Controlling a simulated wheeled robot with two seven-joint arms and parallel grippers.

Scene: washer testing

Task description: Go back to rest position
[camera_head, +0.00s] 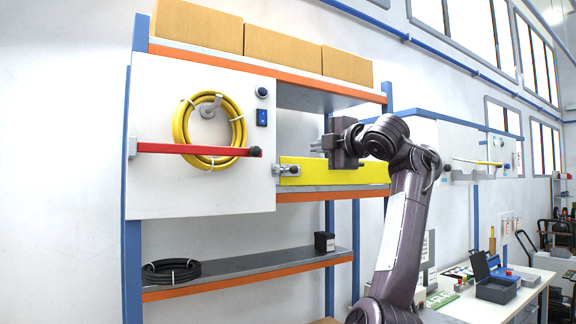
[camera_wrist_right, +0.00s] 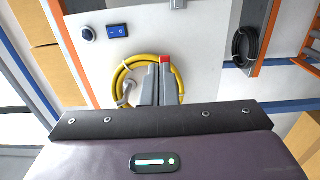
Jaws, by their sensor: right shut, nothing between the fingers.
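My right gripper (camera_head: 321,145) is raised in front of the blue and orange shelf rack, beside the right edge of the white panel (camera_head: 240,88). Its fingers point left toward the panel. In the right wrist view the gripper fingers (camera_wrist_right: 158,84) are shut together with nothing between them. They overlap the yellow coiled hose (camera_wrist_right: 121,80) in that picture. In the head view the hose (camera_head: 212,97) hangs on the panel, with the red lever (camera_head: 195,149) across its lower part. My left gripper is in neither view.
A yellow bar (camera_head: 340,177) lies along the rack behind my right wrist. Cardboard boxes (camera_head: 275,46) sit on the top shelf. A black coil (camera_head: 171,271) and a small black box (camera_head: 324,241) are on the lower shelf. A workbench (camera_head: 535,283) with grey toolboxes stands at right.

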